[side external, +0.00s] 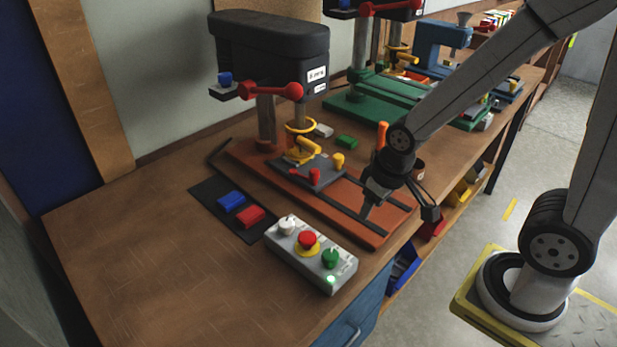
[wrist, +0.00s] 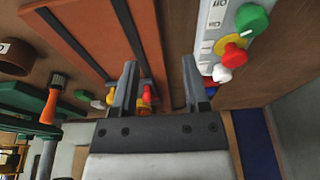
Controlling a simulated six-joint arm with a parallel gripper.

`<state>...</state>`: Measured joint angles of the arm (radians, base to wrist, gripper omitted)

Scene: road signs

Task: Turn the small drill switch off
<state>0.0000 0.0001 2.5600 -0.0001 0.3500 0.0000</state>
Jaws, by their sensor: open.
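The small drill (side external: 270,50) has a black head and stands on an orange-red base (side external: 372,233). A grey control box (side external: 287,254) lies in front of the base. In the wrist view the box (wrist: 207,28) is at the upper right, with the white knob (wrist: 221,74) partly behind the red button (wrist: 236,55). My gripper (side external: 366,213) is open and empty above the base's right part, apart from the box; its fingers also show in the wrist view (wrist: 159,66).
A grey vise (side external: 318,172) with red and yellow handles sits on the base. Blue and red blocks (side external: 231,202) lie on a dark mat. An orange-handled brush (wrist: 52,100) stands near a green machine base (side external: 365,108). The bench's left front is clear.

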